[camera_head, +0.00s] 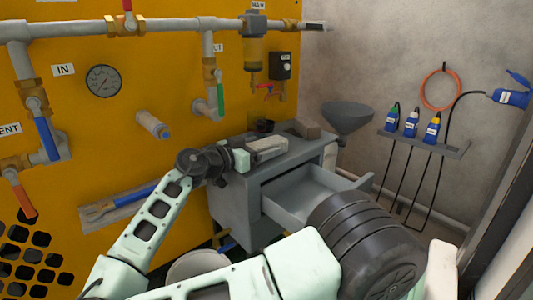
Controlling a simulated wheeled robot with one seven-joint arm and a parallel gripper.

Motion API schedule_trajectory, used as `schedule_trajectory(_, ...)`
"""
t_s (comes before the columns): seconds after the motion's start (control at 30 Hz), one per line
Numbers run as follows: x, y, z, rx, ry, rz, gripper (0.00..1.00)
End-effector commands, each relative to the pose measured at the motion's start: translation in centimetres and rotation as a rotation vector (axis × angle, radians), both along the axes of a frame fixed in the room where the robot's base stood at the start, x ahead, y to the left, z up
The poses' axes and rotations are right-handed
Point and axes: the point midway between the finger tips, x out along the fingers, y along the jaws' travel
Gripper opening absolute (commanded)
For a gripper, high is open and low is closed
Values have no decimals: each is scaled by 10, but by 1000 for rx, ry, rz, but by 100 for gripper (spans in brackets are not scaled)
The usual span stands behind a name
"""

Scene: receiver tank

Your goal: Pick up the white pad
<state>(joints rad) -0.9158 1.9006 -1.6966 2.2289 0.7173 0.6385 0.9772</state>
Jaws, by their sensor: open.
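My gripper (272,146) is at the end of my arm, over the left part of the grey cabinet's top (312,147). It is seen small and from the side, and it is open. A pale, whitish block shape shows at its end; I cannot tell whether this is the white pad or part of the gripper. No other white pad can be clearly made out, and my arm hides part of the cabinet.
The cabinet's drawer (310,190) is pulled out. A brownish block (306,128) and a dark cup (264,126) stand on top. A grey funnel (347,117) is behind. The yellow panel (150,80) carries pipes and valves. Blue-bodied bottles (411,124) stand on a wall rack.

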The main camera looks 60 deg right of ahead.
Motion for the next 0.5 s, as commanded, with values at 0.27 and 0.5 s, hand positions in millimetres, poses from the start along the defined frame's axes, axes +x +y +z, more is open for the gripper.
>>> schedule_trajectory(0.27, 0, 0, 1, 0, 0, 1, 52)
schedule_trajectory(0.5, 0, 0, 1, 0, 0, 1, 24)
